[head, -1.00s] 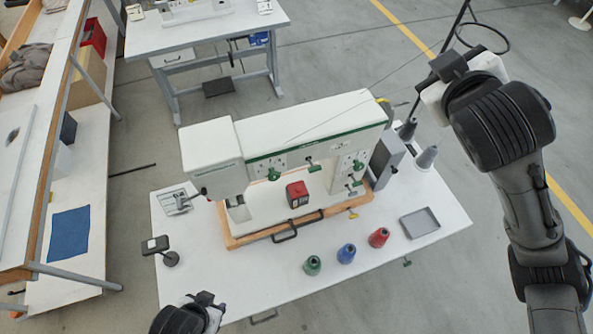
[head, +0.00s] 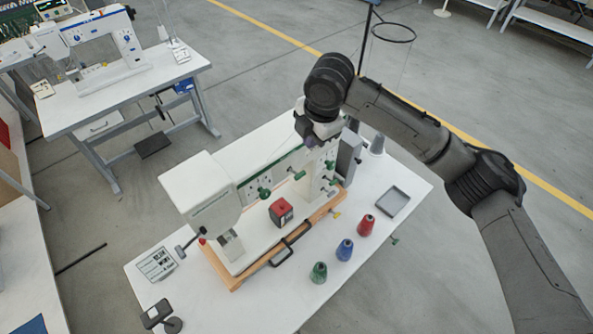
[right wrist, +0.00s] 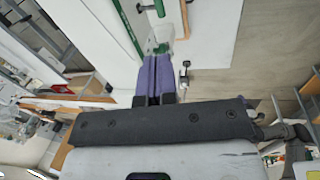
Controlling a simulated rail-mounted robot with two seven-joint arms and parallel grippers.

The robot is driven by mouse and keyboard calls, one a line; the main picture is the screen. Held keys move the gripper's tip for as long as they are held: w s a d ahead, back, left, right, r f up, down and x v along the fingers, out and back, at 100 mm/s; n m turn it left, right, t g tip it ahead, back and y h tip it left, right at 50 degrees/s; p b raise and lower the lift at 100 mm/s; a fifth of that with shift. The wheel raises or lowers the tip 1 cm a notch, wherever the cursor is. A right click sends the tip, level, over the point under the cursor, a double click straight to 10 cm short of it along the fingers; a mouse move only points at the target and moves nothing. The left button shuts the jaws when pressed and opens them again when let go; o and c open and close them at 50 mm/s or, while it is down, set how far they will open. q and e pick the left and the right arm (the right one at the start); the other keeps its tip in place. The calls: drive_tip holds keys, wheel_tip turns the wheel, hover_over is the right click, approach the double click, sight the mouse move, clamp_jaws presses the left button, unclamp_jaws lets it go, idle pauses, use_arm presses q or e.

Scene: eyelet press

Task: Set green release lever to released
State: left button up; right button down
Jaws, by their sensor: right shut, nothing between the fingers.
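The white press (head: 230,165) stands on the white table, with several green levers and knobs on its front face. A green lever (head: 264,193) sits low near the left head, another (head: 299,175) is at mid-body, and more (head: 330,165) are at the right end. I cannot tell which one is the release lever. My right gripper (head: 311,143) is at the right part of the press, above the right-hand levers. In the right wrist view its purple fingers (right wrist: 158,62) are shut and empty, their tips close to a small greenish part; contact is unclear. My left gripper is out of view.
A red box (head: 281,211) sits on the press bed. A grey tray (head: 393,202) lies at the right. A black handle (head: 291,250) projects from the wooden base.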

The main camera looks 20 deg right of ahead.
sight(300, 174)
drive_tip(key=shift+a+f+n, duration=0.1)
drive_tip(key=shift+n, duration=0.4)
drive_tip(key=f+p, duration=0.1)
drive_tip(key=f, duration=0.3)
drive_tip(key=w+f, duration=0.1)
drive_tip(key=f, duration=0.3)
drive_tip(key=w+a+f+p, duration=0.1)
drive_tip(key=f, duration=0.3)
drive_tip(key=shift+p, duration=0.3)
drive_tip(key=shift+w+f, duration=0.2)
drive_tip(key=shift+f, duration=0.65)
drive_tip(key=shift+a, duration=0.1)
